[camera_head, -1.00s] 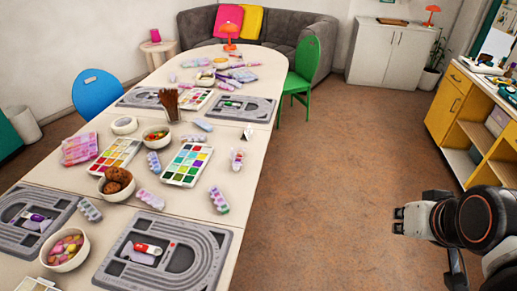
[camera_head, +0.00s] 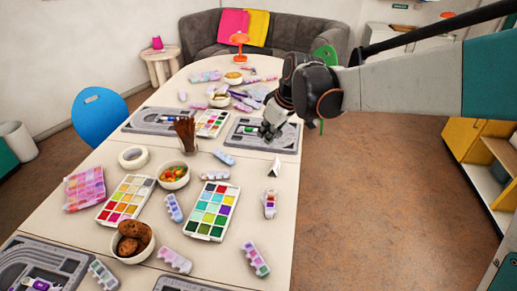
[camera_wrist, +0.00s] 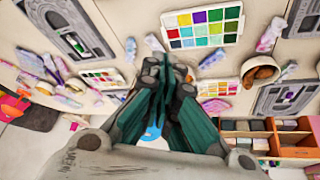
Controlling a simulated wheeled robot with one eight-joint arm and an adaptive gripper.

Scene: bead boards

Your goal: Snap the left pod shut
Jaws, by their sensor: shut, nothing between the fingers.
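Several small pod-like strips with coloured compartments lie on the long table (camera_head: 140,187). In the head view, one (camera_head: 270,204) lies near the right edge with red in it, another (camera_head: 255,258) nearer me, and others (camera_head: 173,207) (camera_head: 174,260) further left. I cannot tell which is the left pod, or which lids are open. My gripper (camera_head: 268,132) is shut and empty, over the near side of a grey bead board (camera_head: 246,134), apart from the strips. In the wrist view its closed fingers (camera_wrist: 164,66) point toward the tabletop.
Palettes (camera_head: 212,212) (camera_head: 126,200), a bowl of brown lumps (camera_head: 132,241), a candy bowl (camera_head: 173,176), a tape roll (camera_head: 133,158) and a brush cup (camera_head: 188,146) crowd the table. A small white card (camera_head: 274,168) stands near the right edge.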

